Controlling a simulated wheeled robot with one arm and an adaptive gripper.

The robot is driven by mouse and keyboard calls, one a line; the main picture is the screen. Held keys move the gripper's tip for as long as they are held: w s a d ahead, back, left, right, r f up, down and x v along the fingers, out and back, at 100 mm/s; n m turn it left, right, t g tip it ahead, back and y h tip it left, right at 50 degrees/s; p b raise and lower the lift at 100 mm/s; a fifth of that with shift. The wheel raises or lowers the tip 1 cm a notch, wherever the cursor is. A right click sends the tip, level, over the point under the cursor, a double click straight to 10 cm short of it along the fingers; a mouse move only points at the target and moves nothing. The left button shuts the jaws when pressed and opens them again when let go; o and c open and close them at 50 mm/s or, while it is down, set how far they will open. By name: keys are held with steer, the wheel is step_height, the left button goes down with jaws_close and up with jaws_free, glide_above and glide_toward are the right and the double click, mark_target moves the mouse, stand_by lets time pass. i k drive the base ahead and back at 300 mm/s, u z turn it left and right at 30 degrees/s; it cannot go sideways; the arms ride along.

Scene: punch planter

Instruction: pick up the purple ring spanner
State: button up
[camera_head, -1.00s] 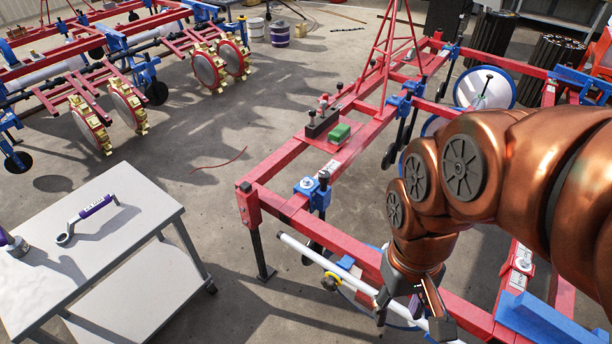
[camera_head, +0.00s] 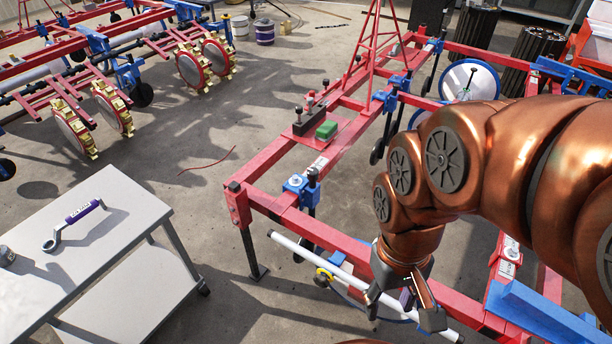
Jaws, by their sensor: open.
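The purple ring spanner (camera_head: 82,211) lies on the top of the grey table (camera_head: 110,245) at the left. It has a purple middle with white lettering, and a grey ring end towards the lower left. My gripper (camera_head: 405,325) hangs at the lower right, pointing down over the red frame and its white tube. Its fingers are apart and nothing shows between them. It is well to the right of the spanner and apart from it.
A red planter frame (camera_head: 270,205) stands between the table and my gripper. Another planter with round discs (camera_head: 72,135) stands at the upper left.

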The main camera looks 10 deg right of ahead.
mark_target(80, 213)
steer(key=u, duration=2.1)
steer(key=i, duration=2.05)
steer(key=u, duration=0.05)
